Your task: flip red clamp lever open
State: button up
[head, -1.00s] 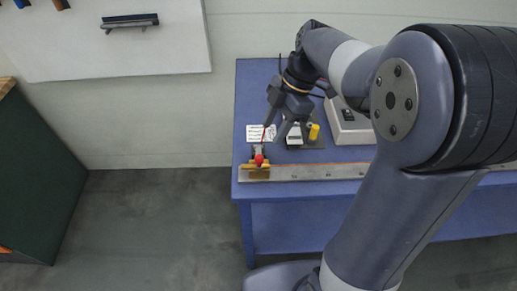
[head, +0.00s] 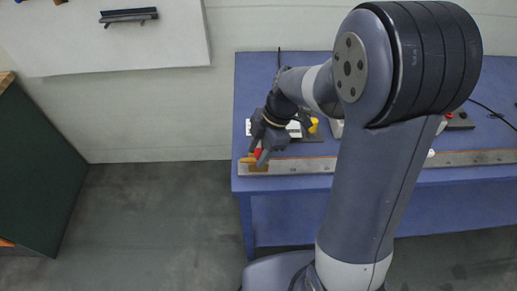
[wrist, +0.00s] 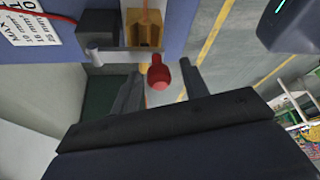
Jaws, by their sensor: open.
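The red clamp lever ends in a round red knob, which shows in the wrist view (wrist: 158,74) between my fingers and in the head view (head: 257,152) just beside the fingertips. My gripper (head: 258,154) is open, and its two fingers also show in the wrist view (wrist: 160,88), one on each side of the knob. I cannot tell whether either finger touches it. The yellow-brown clamp block (wrist: 144,29) sits by the knob, and it shows at the left end of the rail in the head view (head: 247,160). The lever's shaft is mostly hidden.
A long metal rail (head: 400,161) runs along the front edge of the blue table (head: 345,187). A yellow cylinder (head: 313,125) and a white label (wrist: 30,22) are close by. A dark green cabinet (head: 40,165) stands left, with open floor between.

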jog(key=shift+c, duration=0.2)
grip_shut()
